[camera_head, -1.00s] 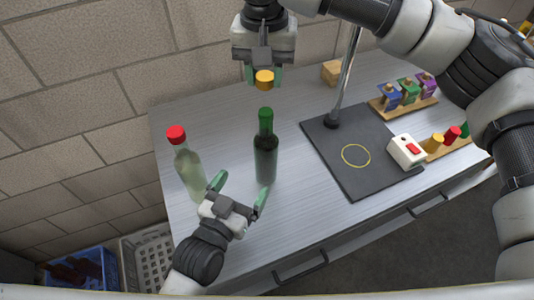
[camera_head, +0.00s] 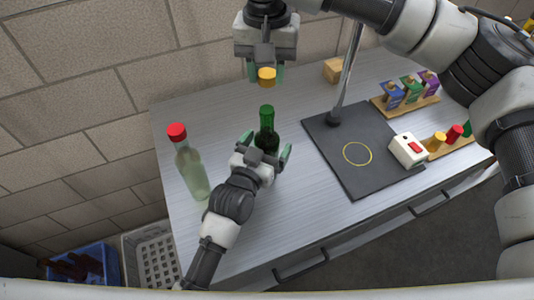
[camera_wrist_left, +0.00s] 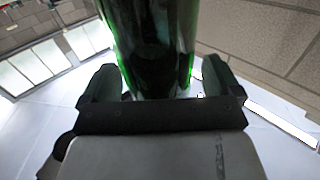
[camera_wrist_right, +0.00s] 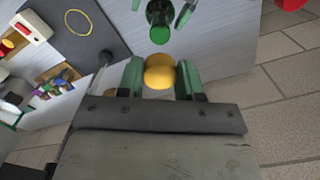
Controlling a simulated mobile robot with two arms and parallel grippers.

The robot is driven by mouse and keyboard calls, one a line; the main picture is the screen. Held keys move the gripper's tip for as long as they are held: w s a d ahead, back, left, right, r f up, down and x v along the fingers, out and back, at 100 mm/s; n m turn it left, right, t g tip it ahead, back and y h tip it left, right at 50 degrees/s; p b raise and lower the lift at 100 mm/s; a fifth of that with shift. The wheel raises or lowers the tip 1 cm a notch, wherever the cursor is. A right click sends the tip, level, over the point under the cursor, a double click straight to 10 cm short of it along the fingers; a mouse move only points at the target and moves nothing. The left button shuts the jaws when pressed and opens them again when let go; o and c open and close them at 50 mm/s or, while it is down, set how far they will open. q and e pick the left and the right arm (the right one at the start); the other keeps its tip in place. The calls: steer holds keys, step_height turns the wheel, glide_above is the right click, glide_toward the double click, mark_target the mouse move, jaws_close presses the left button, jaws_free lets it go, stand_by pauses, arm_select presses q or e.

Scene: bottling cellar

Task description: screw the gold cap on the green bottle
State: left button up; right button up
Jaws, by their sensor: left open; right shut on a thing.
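The green bottle (camera_head: 267,118) stands upright on the metal table, its lower part hidden behind my left gripper (camera_head: 268,152) in the head view. In the left wrist view the bottle (camera_wrist_left: 150,50) stands between the two open fingers (camera_wrist_left: 155,85), with a gap on each side. My right gripper (camera_head: 266,72) is shut on the gold cap (camera_head: 267,77) and holds it in the air above the bottle. The right wrist view shows the cap (camera_wrist_right: 159,71) between the fingertips and the green bottle top (camera_wrist_right: 160,34) beyond it.
A clear bottle with a red cap (camera_head: 192,165) stands at the left table edge. A dark mat (camera_head: 345,180) with a yellow ring and a metal post (camera_head: 347,75) lies to the right. A white box with a red button (camera_head: 407,150) and cap racks are farther right.

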mark_target(267, 110)
arm_select(q)
steer(key=shift+w, duration=0.1)
steer(key=c, duration=1.3)
steer(key=shift+c, duration=0.2)
arm_select(e)
steer(key=shift+f, duration=2.5)
steer(key=shift+f, duration=0.85)
steer(key=shift+f, duration=0.55)
